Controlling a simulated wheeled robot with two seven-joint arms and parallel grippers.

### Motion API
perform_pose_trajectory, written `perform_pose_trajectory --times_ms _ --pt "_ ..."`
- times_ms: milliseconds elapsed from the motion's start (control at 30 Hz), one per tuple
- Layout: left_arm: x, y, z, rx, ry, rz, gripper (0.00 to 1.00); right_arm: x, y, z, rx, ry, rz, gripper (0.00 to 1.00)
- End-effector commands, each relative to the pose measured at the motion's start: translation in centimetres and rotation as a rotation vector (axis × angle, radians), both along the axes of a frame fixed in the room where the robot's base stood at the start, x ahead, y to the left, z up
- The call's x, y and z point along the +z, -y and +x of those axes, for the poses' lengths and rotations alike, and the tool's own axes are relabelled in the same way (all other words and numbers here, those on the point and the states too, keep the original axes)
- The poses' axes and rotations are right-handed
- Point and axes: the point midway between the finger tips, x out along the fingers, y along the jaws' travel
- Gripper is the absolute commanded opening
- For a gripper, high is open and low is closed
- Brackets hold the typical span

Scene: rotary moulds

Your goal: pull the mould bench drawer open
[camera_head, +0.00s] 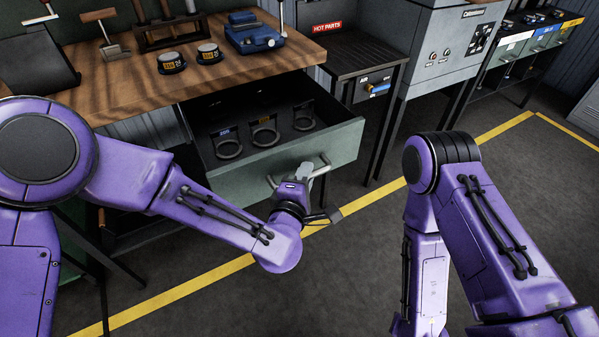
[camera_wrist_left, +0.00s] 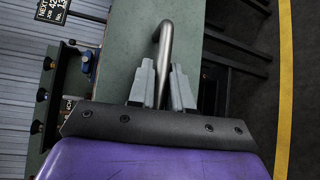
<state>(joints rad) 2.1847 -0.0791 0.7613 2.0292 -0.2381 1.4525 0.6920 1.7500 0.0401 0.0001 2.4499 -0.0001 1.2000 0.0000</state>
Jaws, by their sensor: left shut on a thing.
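The mould bench (camera_head: 150,72) has a wooden top and stands at the upper left in the head view. Its green-fronted drawer (camera_head: 335,146) is out from under the top, and its inside shows. Several ring-shaped parts (camera_head: 264,133) sit in the dark drawer. My left gripper (camera_head: 309,172) is at the drawer front, shut on the metal bar handle. In the left wrist view the handle (camera_wrist_left: 165,42) passes between the two grey fingers of the left gripper (camera_wrist_left: 163,85). My right arm is folded at the right of the head view, and its gripper is out of sight.
Two round labelled parts (camera_head: 209,54) and a blue device (camera_head: 254,36) stand on the bench top. A dark side table marked "HOT PARTS" (camera_head: 352,60) and a grey cabinet (camera_head: 440,45) stand to the right. The grey floor (camera_head: 360,270) before the drawer is free, crossed by yellow lines.

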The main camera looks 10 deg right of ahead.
Motion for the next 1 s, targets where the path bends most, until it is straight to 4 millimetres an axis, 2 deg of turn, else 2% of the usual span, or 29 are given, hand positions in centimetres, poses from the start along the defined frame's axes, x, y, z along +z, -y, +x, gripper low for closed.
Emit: perform_pose_trajectory --times_ms 233,267,300,567,667,1000 --pt "-0.1 0.0 0.0 0.002 -0.001 0.0 0.0 0.0 0.0 0.0 0.0 0.0 0.0 0.43" --pt "-0.1 0.0 0.0 0.001 -0.001 0.0 0.29 0.0 0.0 0.0 0.0 0.0 0.0 0.43" --pt "-0.1 0.0 0.0 0.001 -0.001 0.0 0.39 0.0 0.0 0.0 0.0 0.0 0.0 0.43" --pt "0.0 0.0 0.0 0.0 0.0 -0.001 0.39 0.0 0.0 0.0 0.0 0.0 0.0 0.43" --pt "0.1 -0.3 -0.6 -0.001 -0.001 0.0 0.39 -0.1 0.0 0.0 0.0 0.0 0.0 0.43" --pt "1.1 -3.5 -7.4 -0.001 -0.001 0.002 0.39 -0.6 0.0 0.0 0.0 0.0 0.0 0.43"
